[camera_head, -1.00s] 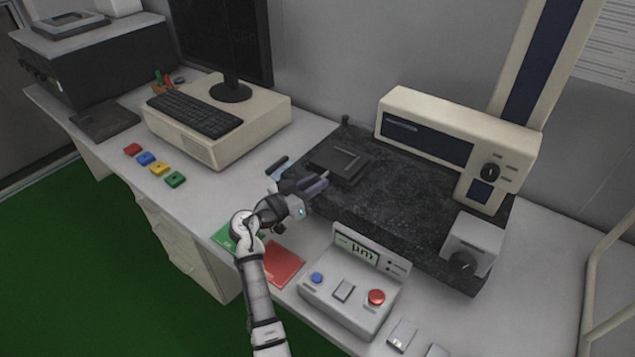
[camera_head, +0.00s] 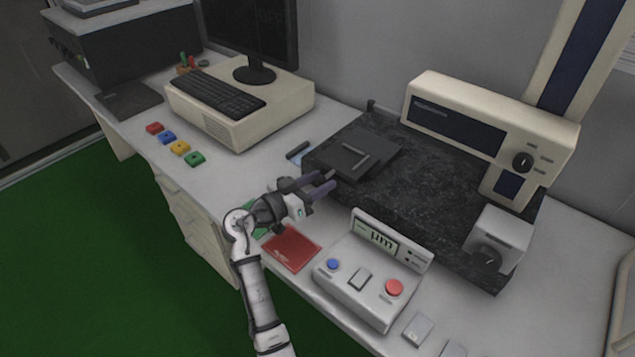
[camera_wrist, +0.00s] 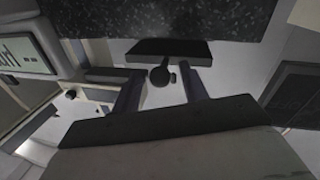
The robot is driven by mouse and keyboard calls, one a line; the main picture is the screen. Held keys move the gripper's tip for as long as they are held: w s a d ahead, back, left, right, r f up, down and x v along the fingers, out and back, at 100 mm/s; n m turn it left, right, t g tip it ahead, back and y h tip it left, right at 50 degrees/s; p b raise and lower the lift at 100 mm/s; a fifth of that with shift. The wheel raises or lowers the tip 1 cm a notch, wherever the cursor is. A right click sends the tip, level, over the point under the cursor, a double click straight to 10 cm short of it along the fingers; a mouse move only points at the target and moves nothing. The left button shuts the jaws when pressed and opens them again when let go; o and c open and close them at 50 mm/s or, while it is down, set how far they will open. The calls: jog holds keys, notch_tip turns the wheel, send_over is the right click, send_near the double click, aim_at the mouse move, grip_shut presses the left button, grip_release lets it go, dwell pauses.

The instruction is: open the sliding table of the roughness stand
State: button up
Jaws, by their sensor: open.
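The sliding table (camera_head: 375,148) is a dark square plate with a raised bar on top, on the left part of the speckled black granite base (camera_head: 420,175) of the roughness stand. In the wrist view, a dark block (camera_wrist: 185,48) with a round knob (camera_wrist: 162,74) sticks out from the granite edge. My gripper (camera_head: 326,182) is open, in front of the base's left front edge. In the wrist view its two fingers (camera_wrist: 163,88) lie on either side of the knob, with gaps. I cannot tell how deep the knob sits between them.
A control box (camera_head: 370,280) with a display and buttons stands right of my gripper. A red booklet (camera_head: 290,248) lies at the table's front edge. A computer (camera_head: 240,112) with a keyboard stands to the left. Small coloured blocks (camera_head: 180,147) lie at the front left.

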jog(key=b+v, duration=0.4)
jog(key=v, duration=1)
jog(key=shift+w, duration=0.1)
